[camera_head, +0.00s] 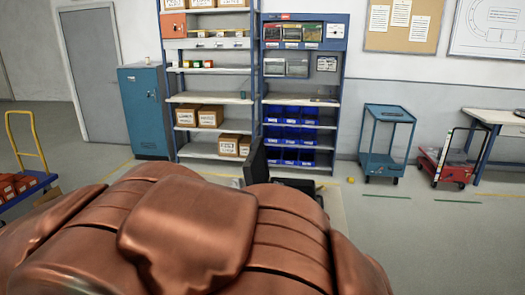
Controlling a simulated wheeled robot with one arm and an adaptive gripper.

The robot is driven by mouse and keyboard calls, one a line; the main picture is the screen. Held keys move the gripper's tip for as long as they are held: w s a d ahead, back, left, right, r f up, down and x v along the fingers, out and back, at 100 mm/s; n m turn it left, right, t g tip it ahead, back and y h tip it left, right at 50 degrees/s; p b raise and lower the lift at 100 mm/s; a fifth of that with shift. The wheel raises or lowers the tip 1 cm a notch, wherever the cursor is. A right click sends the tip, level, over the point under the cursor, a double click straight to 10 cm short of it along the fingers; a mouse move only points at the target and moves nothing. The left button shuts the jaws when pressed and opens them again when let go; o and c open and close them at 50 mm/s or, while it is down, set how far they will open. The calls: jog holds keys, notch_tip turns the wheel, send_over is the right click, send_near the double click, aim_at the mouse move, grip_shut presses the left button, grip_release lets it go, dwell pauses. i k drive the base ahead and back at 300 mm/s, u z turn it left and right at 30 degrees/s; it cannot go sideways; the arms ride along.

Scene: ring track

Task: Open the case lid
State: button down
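A dark case (301,186) shows in part just beyond the copper-coloured parts of my own body, near the middle of the head view. A black upright panel (257,162) stands at its left side and looks like the case lid, raised and tilted. Its lower edge and most of the case are hidden behind my body, so I cannot tell how far the lid is open. A pale surface (336,208) shows just right of the case. My gripper is not in view.
Blue shelving with boxes (210,117) and blue bins (290,135) stands behind, beside a blue cabinet (145,111). A blue cart (387,140), a red cart (446,165) and a workbench (492,118) are at the right. A yellow-handled trolley (27,142) is at the left.

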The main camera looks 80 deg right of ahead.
aim_at(255, 169)
jog(key=z, duration=1.35)
jog(key=i, duration=1)
